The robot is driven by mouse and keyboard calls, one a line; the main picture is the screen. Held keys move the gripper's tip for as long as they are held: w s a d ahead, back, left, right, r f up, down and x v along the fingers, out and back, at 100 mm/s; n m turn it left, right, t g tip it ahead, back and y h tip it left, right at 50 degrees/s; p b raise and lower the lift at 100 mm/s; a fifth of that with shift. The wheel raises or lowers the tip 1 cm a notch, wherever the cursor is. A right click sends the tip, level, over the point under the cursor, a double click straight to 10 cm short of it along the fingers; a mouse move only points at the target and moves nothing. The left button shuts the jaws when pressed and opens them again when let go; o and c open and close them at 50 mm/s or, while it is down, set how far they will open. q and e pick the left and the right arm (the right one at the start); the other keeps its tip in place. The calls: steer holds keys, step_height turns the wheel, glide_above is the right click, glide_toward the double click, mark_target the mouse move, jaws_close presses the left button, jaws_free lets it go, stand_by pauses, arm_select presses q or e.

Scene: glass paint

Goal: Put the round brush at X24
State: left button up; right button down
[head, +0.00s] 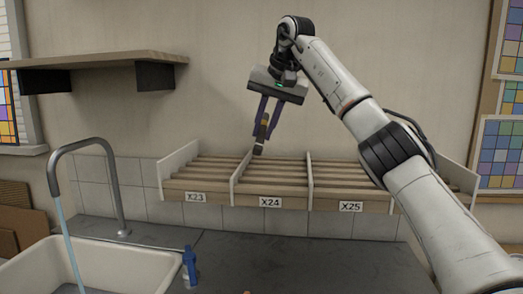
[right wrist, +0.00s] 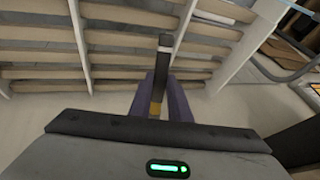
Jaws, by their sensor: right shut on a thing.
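My right gripper (head: 265,122) is shut on the round brush (head: 259,146), which hangs with its dark end downward above the rack section labelled X24 (head: 270,202). In the right wrist view the brush (right wrist: 165,45) sticks out between the two purple fingers of the gripper (right wrist: 161,100), with the slats of the rack beyond. The brush looks apart from the slats, though the gap is hard to judge. My left gripper is not in view.
The slatted rack has white dividers, with X23 (head: 195,197) on the left and X25 (head: 350,207) on the right. A wooden shelf (head: 100,60) is at upper left. Below are a running faucet (head: 112,180), a sink (head: 100,262) and a blue bottle (head: 189,266) on the dark counter.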

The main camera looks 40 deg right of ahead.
steer(key=shift+w+f, duration=0.15)
steer(key=shift+f, duration=0.6)
steer(key=shift+a+f, duration=0.1)
steer(key=shift+f, duration=1.8)
steer(key=shift+f, duration=0.15)
steer(key=c, duration=1.7)
jaws_free()
steer(key=shift+o, duration=0.2)
steer(key=shift+r, duration=0.45)
steer(key=v, duration=1.1)
steer(key=shift+s, duration=0.25)
steer(key=shift+r, duration=0.1)
